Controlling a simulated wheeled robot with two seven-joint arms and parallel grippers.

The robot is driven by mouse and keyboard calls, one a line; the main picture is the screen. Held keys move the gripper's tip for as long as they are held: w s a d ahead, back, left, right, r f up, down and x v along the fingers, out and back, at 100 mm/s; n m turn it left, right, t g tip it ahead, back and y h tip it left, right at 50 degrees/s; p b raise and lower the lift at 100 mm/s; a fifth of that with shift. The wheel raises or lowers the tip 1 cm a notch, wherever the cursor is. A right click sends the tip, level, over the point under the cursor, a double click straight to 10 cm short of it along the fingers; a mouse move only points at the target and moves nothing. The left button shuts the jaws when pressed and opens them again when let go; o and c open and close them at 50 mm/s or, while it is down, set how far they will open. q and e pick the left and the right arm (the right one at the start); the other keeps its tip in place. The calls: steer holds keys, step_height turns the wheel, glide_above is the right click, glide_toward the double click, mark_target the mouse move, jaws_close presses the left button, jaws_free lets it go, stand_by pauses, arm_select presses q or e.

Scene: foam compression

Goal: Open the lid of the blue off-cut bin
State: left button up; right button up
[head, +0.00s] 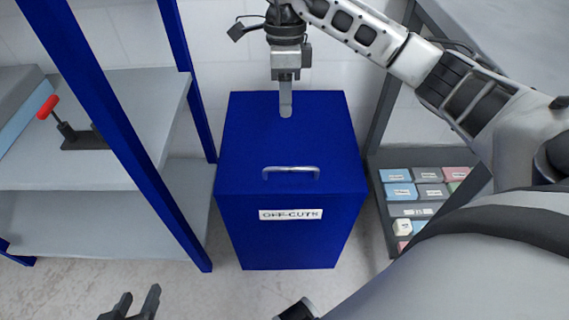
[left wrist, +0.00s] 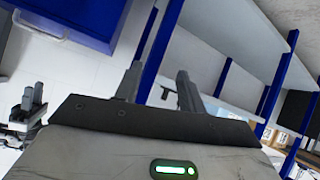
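The blue off-cut bin (head: 290,235) stands on the floor in the middle of the head view, with a white "OFF-CUTS" label on its front. Its lid (head: 245,140) looks shut, with a silver bar handle (head: 291,170) near the front edge. My right gripper (head: 286,108) points down over the rear part of the lid, behind the handle. I see it edge-on, so its opening and any contact with the lid are unclear. My left gripper (head: 136,303) is low at the front left, apart from the bin. Its fingers are apart and empty in the left wrist view (left wrist: 158,88).
Left of the bin stands a blue-framed shelf (head: 140,110) holding a red-handled clamp (head: 70,130). To the right, a grey tray (head: 376,190) holds several coloured blocks. My right arm crosses the upper right. Pale floor is clear before the bin.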

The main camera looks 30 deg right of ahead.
steer(key=b, duration=0.2)
glide_above(285, 175)
step_height(285, 175, down, 14)
steer(key=shift+s+a+f, duration=0.1)
steer(key=shift+s+f, duration=0.05)
steer(key=shift+f, duration=0.35)
arm_select(q)
steer(key=shift+g, duration=0.5)
steer(key=f, duration=0.2)
steer(key=d+f, duration=0.1)
steer(key=f, duration=0.1)
steer(key=shift+w, duration=0.1)
arm_select(e)
jaws_close()
